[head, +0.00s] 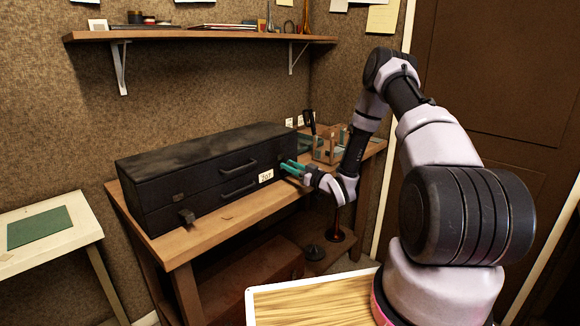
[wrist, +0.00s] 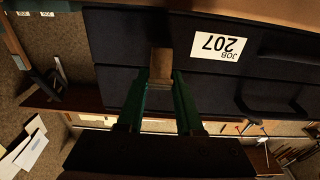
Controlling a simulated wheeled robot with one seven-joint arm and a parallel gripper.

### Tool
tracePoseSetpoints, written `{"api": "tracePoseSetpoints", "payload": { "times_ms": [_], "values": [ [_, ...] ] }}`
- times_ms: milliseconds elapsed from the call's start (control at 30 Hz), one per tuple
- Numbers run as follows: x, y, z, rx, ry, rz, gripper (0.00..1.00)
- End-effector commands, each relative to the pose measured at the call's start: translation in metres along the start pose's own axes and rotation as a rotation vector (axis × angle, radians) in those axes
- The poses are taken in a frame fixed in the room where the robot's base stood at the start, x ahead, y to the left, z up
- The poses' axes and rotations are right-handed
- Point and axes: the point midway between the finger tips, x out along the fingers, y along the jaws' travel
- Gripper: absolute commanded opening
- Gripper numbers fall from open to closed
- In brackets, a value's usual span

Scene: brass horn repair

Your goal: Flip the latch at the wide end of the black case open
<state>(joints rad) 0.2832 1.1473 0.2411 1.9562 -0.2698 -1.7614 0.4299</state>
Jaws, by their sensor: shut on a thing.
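The long black case (head: 215,165) lies shut on the wooden bench, with two handles and a white "JOB 207" label (head: 265,176) on its front. The label also shows upside down in the wrist view (wrist: 219,44). My gripper (head: 286,167) is at the case's right end, beside the label. In the wrist view its green fingers (wrist: 161,80) are closed on a small brownish latch (wrist: 161,61) on the case front. The fingers hide the latch in the head view. A second latch (head: 187,216) sticks out low near the left end of the case.
The wooden bench (head: 220,222) has a narrow bare strip before the case. A wooden holder with tools (head: 328,148) stands behind my gripper on the right. A wall shelf (head: 200,36) hangs above. A side table with a green mat (head: 40,227) stands left.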

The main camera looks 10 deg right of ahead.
Motion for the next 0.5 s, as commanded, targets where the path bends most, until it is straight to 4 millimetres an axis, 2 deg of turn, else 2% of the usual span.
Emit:
{"api": "tracePoseSetpoints", "payload": {
  "times_ms": [500],
  "values": [
    [-0.008,0.002,0.019,0.002,0.375,0.006,0.00]
  ]
}}
